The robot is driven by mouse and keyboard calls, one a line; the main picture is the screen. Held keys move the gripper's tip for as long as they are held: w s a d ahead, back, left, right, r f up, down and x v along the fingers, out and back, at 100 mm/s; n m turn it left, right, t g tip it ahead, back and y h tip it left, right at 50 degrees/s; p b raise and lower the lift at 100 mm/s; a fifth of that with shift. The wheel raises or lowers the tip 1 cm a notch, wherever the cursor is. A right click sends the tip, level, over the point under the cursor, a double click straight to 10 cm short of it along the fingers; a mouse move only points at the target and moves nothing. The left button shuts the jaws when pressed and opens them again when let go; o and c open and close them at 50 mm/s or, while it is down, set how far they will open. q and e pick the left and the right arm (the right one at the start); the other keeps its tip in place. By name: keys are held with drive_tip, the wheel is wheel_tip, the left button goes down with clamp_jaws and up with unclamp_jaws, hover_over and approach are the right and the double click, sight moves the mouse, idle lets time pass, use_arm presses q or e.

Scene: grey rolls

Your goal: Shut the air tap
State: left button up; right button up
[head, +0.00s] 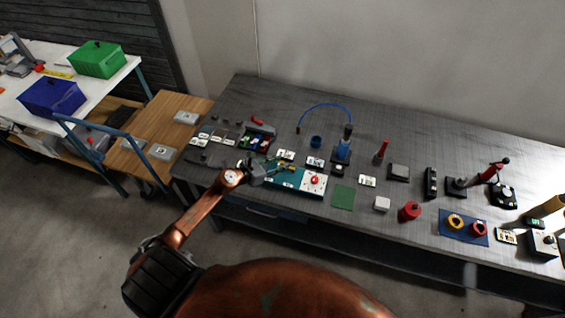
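My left arm reaches up from the lower left. Its dark gripper (277,172) is over the left part of a teal panel (284,183) on the grey table. It is too small to tell whether its fingers are open or shut, or whether they touch anything. A small yellow-green part shows beside the fingertips. The panel's right end is a white plate (308,188) with a red knob (314,180). A blue hose (325,106) arches behind, near a blue fitting (342,150). I cannot tell for sure which part is the air tap. My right gripper is not in view.
Small labelled cards and blocks lie around the panel. A green square (343,197), a red-handled tool (382,150) and a red cylinder (410,211) are to its right. The table (290,98) is bare along the back. A white bench with blue (53,97) and green (97,59) boxes stands left.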

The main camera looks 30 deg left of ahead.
use_arm(q)
drive_tip(key=shift+x, duration=0.8)
drive_tip(key=shift+c, duration=0.4)
clamp_jaws()
